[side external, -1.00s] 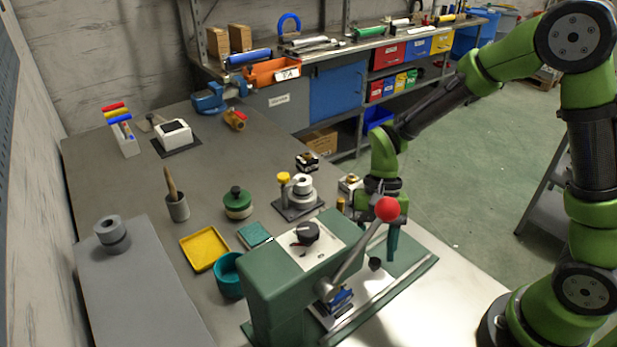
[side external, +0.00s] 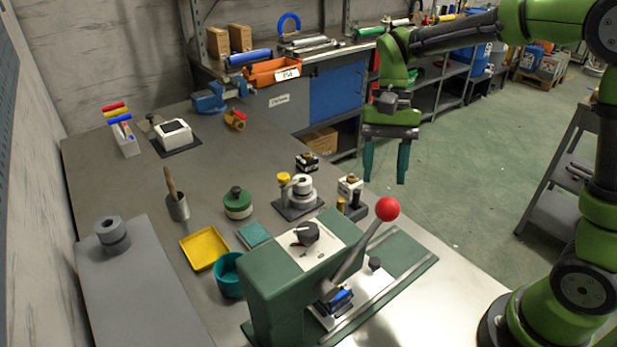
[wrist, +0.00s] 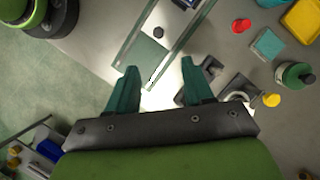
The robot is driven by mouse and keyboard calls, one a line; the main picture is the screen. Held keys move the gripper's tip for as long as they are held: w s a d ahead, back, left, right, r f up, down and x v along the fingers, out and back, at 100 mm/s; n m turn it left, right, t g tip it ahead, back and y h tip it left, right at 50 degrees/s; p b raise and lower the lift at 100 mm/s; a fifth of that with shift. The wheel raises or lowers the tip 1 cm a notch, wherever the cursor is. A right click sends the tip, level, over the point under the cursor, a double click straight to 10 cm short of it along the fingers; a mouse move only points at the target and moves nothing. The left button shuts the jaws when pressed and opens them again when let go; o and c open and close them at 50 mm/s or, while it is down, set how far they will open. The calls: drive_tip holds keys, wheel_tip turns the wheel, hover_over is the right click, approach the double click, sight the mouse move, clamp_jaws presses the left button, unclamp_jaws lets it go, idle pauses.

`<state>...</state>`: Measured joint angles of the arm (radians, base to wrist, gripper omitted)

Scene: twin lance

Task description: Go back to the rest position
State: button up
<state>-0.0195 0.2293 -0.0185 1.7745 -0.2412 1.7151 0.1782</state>
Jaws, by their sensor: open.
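My gripper (side external: 386,172) hangs pointing down in the side view, above the right edge of the table and behind the red-knobbed lever (side external: 386,209). Its two teal fingers are apart with nothing between them. In the wrist view my gripper (wrist: 153,85) is also open and empty, with floor and the table edge below it. The green press (side external: 290,262) stands at the table's front with its lever raised. A small blue piece (side external: 341,299) lies at the press base.
Near the press are a yellow tray (side external: 204,248), a teal cup (side external: 228,275), a green-lidded jar (side external: 237,203) and a grey fixture (side external: 299,198). A shelf bench (side external: 340,92) stands behind. The air around my gripper is clear.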

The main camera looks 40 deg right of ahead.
drive_tip(key=s+d+r+n+t+h, duration=0.1)
drive_tip(key=s+r+n+t, duration=0.4)
drive_tip(key=s+t, duration=0.5)
drive_tip(key=shift+d+r, duration=0.15)
drive_tip(key=shift+d, duration=0.5)
